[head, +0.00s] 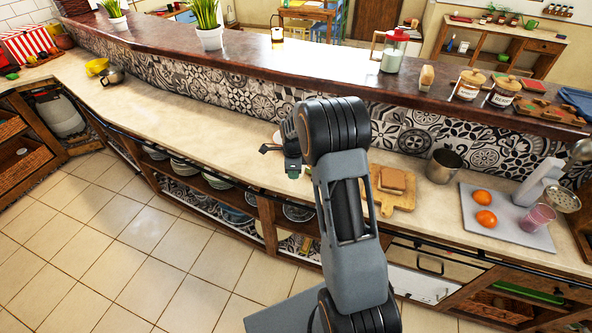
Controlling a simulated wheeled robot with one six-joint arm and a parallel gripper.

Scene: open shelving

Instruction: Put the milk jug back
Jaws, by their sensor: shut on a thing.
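My gripper (282,158) is over the lower counter, left of my dark arm joint, and partly hidden by it. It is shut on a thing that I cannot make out. A pale rounded edge (277,137) shows just behind the gripper; I cannot tell what it is or whether it touches the fingers. A clear jug with a red lid and white contents (393,56) stands upright on the raised dark counter, right of and beyond my arm. It may be the milk jug. My gripper is well apart from it.
Right of my arm are a cutting board with bread (393,186), a metal pot (443,166) and a grey board (530,236) with two orange fruits. Lidded jars (468,84) and potted plants (208,38) stand on the raised counter.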

